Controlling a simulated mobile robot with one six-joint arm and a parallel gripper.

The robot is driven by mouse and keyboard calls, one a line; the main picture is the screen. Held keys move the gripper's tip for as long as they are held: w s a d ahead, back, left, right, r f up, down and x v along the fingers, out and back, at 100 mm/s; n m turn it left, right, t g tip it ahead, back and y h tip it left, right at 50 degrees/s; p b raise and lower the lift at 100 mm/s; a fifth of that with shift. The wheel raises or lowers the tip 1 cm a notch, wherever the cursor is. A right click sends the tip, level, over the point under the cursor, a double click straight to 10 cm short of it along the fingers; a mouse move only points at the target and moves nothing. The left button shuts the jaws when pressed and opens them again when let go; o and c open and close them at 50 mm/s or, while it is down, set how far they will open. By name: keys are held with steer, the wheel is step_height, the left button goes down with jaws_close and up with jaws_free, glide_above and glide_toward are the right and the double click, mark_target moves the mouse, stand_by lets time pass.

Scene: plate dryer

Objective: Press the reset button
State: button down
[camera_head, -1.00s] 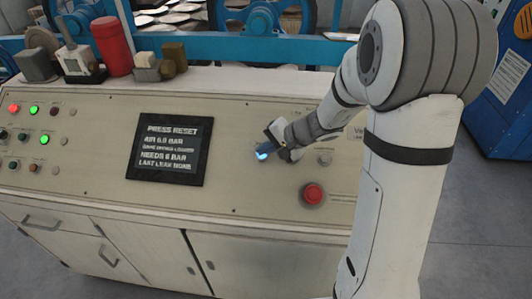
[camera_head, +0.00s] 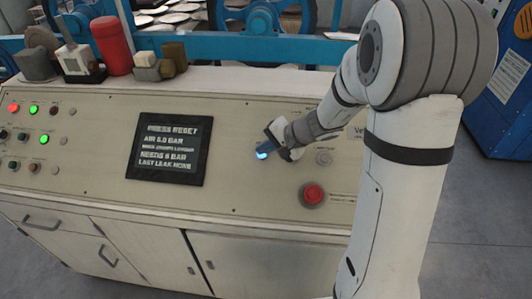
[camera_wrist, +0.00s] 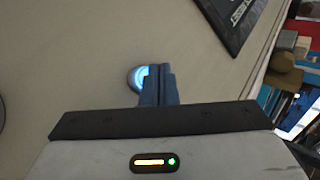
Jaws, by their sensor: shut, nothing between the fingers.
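The reset button is a round button lit blue (camera_head: 261,156) on the sloping panel, right of the dark screen. It also shows in the wrist view (camera_wrist: 138,76), partly hidden behind the fingers. My gripper (camera_head: 265,151) is shut and empty, with its blue-grey fingertips at the button. In the wrist view, the fingertips (camera_wrist: 160,70) overlap the right part of the button. I cannot tell whether they touch it or press it in. The screen (camera_head: 170,148) shows text with "PRESS RESET" at the top.
A red mushroom button (camera_head: 313,194) sits below and right of my gripper. A grey knob (camera_head: 324,158) is just right of it. Lit and unlit small buttons (camera_head: 43,139) are at the panel's left. A red cylinder (camera_head: 111,46) and small blocks stand on the top ledge.

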steer(key=shift+w+f+b, duration=0.3)
steer(key=shift+b, duration=0.15)
steer(key=shift+w+d+f+b, duration=0.1)
steer(key=shift+w+f+b, duration=0.1)
steer(key=shift+f+b, duration=0.3)
stand_by(0.6)
steer(key=shift+r, duration=0.25)
steer(key=shift+s+r, duration=0.45)
steer(key=shift+r, duration=0.15)
steer(key=shift+r, duration=0.1)
steer(key=r, duration=0.1)
steer(key=s+r+p, duration=0.2)
steer(key=r, duration=0.1)
steer(key=shift+s+a, duration=0.2)
steer(key=shift+a, duration=0.15)
stand_by(0.7)
